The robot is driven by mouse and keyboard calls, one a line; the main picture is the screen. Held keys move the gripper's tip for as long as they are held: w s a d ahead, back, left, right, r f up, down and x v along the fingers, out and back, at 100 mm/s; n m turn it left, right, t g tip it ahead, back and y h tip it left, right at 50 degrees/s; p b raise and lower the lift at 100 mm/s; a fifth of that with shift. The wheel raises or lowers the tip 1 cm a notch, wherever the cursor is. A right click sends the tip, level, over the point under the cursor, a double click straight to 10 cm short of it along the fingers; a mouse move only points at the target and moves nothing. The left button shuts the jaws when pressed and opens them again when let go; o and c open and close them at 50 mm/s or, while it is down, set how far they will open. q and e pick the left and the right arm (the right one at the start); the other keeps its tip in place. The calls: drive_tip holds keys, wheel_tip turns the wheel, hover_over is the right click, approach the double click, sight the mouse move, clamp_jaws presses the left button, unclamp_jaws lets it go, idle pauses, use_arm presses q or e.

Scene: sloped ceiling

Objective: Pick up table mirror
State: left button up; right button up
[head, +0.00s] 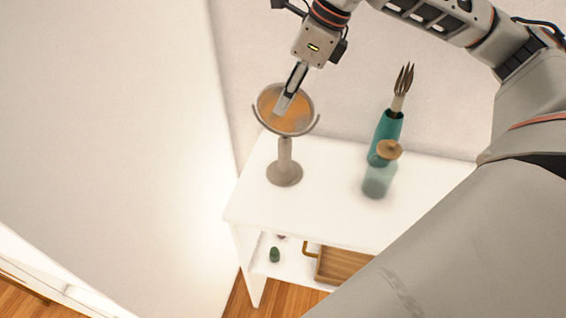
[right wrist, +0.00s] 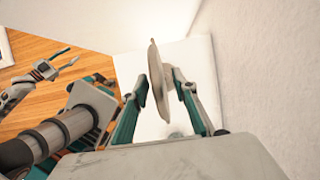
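The table mirror (head: 284,144) stands upright on the left part of a white table, with a round disc in a forked grey holder on a stem and round base. My right gripper (head: 281,104) reaches down over the disc from above. In the right wrist view the disc (right wrist: 159,80) is seen nearly edge-on between the two open fingers of my right gripper (right wrist: 160,82). A gap shows on the left; contact on the right cannot be told. My left gripper (right wrist: 72,54) is away to the left over the floor, open and empty.
On the white table (head: 325,215), a teal vase with brushes (head: 386,132) and a pale glass bottle with a brown stopper (head: 379,178) stand right of the mirror. A wooden tray (head: 340,265) and a small green item (head: 274,254) are on the shelf below. Walls are close behind and left.

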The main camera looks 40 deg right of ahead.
sight(270, 126)
drive_tip(key=shift+b+x, duration=0.35)
drive_tip(key=shift+x, duration=2.2)
drive_tip(key=shift+c, duration=0.4)
